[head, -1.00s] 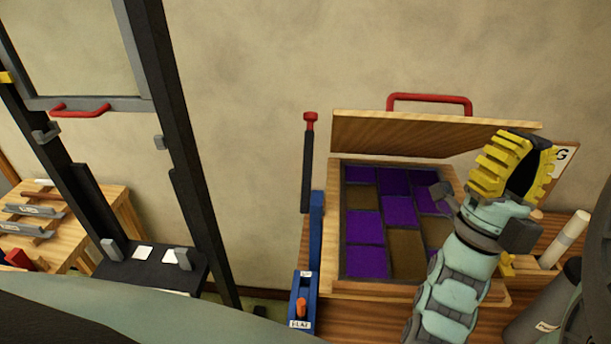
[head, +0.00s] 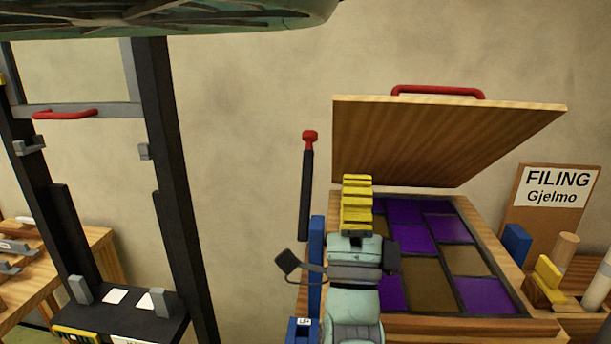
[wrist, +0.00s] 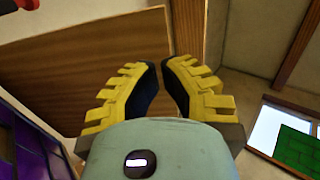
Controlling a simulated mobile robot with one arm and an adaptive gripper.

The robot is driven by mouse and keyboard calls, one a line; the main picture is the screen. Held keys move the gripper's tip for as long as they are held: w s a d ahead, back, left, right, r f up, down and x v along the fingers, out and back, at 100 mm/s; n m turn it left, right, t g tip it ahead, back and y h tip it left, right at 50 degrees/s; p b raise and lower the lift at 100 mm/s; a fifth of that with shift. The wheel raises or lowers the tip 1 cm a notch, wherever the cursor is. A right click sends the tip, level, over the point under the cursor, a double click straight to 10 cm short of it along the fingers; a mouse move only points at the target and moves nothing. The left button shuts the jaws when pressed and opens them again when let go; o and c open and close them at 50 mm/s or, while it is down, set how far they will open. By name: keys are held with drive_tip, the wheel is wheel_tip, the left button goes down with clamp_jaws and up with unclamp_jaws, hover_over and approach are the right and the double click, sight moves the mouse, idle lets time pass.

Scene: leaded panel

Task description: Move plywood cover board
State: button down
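The plywood cover board (head: 430,140) is a brown wooden sheet with a red handle (head: 438,91) on its far top edge. It stands tilted up behind the leaded panel (head: 447,262), which has purple and brown panes in dark lines within a wooden frame. My gripper (head: 357,180), with yellow ribbed fingers, is in front of the board's lower left part. In the wrist view the fingertips (wrist: 162,66) nearly meet with nothing between them, and the board's underside (wrist: 90,70) lies behind them. Contact with the board cannot be told.
A blue post (head: 315,265) and a red-tipped lever (head: 308,180) stand left of the panel. A sign reading FILING (head: 557,187), a blue block (head: 517,244) and wooden pieces are at the right. A dark upright frame (head: 170,190) stands at the left.

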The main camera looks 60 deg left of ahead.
sight(357, 106)
drive_tip(key=p+x, duration=0.4)
drive_tip(key=x, duration=0.6)
drive_tip(key=shift+d, duration=0.1)
drive_tip(key=shift+w+a+r, duration=0.35)
drive_tip(key=shift+p, duration=0.3)
drive_tip(key=shift+w+a+r+h, duration=0.1)
drive_tip(key=shift+a+r+h, duration=0.05)
drive_tip(key=shift+r+h, duration=0.2)
drive_tip(key=w+a+r+g+h, duration=0.2)
drive_tip(key=w+a+r, duration=0.4)
drive_tip(key=a+r, duration=0.1)
drive_tip(key=shift+r, duration=0.65)
drive_tip(key=shift+w+a, duration=0.1)
